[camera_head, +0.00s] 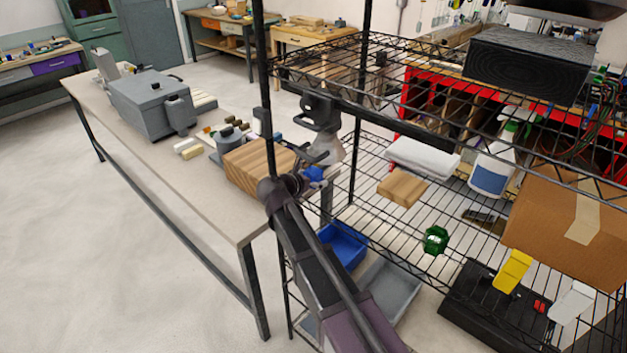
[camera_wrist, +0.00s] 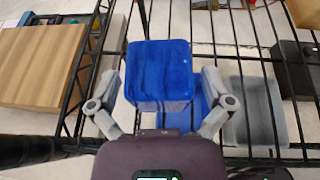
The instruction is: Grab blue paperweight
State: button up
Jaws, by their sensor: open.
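The blue paperweight (camera_wrist: 160,72) is a glossy, marbled blue block. In the wrist view it fills the space between the two grey fingers of my gripper (camera_wrist: 162,92). The fingers are open, one on each side, with narrow gaps visible beside the block; I see no clear grip on it. In the head view a small patch of the blue paperweight (camera_head: 314,173) shows at the end of my arm, by my gripper (camera_head: 303,182), near the shelf's left end. Its underside and what supports it are hidden.
A wire shelf rack surrounds the arm; its black post (camera_head: 264,90) stands close by. A striped wooden block (camera_head: 252,166) sits on the table (camera_head: 205,205) to the left. A blue bin (camera_head: 343,245) and a grey bin (camera_head: 388,290) are lower down. A green object (camera_head: 435,239) is to the right.

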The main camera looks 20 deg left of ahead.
dwell(0.4)
jog(key=c, duration=1.3)
jog(key=shift+s+r, duration=0.1)
jog(key=shift+c, duration=0.2)
jog(key=shift+s+a+r+p, duration=0.2)
jog(key=shift+s+r+p, duration=0.25)
jog(key=shift+r+p, duration=0.15)
jog(key=r+p+v, duration=0.1)
jog(key=p+v, duration=0.6)
jog(key=v, duration=0.7)
